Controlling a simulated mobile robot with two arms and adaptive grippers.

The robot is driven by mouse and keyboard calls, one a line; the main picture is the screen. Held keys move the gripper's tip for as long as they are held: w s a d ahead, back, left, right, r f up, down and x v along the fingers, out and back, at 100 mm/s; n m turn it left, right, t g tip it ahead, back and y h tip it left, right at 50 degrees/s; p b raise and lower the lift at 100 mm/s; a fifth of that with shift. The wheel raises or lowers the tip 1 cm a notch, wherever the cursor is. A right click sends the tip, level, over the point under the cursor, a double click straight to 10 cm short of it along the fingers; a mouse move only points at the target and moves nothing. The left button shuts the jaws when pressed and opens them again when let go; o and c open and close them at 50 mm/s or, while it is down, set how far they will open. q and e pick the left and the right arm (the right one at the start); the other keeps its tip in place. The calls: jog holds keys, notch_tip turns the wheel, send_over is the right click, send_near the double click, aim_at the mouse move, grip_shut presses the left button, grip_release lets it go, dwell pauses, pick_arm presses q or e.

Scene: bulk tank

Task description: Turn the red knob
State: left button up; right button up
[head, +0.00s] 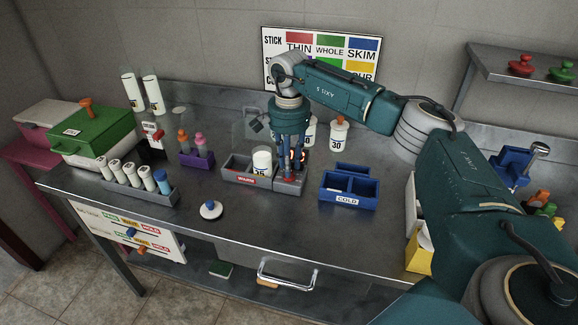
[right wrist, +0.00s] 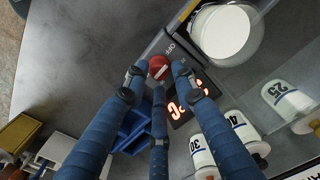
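The red knob (right wrist: 158,67) is round with a light line across it. It sits on a grey heating unit (right wrist: 150,47) beside an "OFF" mark and a lit red display (right wrist: 185,103). My right gripper (right wrist: 157,80) points down at it; its blue fingers are spread, with tips close around the knob and visible gaps. In the head view my right gripper (head: 290,168) is over the right end of the unit, marked by a red label (head: 248,179), and largely hides the knob. Whether any finger touches the knob is unclear. My left gripper is not in view.
A white-capped jar (head: 262,161) stands in the unit, left of my gripper. A blue "COLD" box (head: 348,188) stands to the right. Bottles (head: 338,134) stand behind. A tube rack (head: 140,185) is at left.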

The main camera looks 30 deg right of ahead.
notch_tip(320, 180, up, 11)
jog(key=shift+f, duration=0.2)
jog(key=shift+f, duration=0.1)
dwell(0.5)
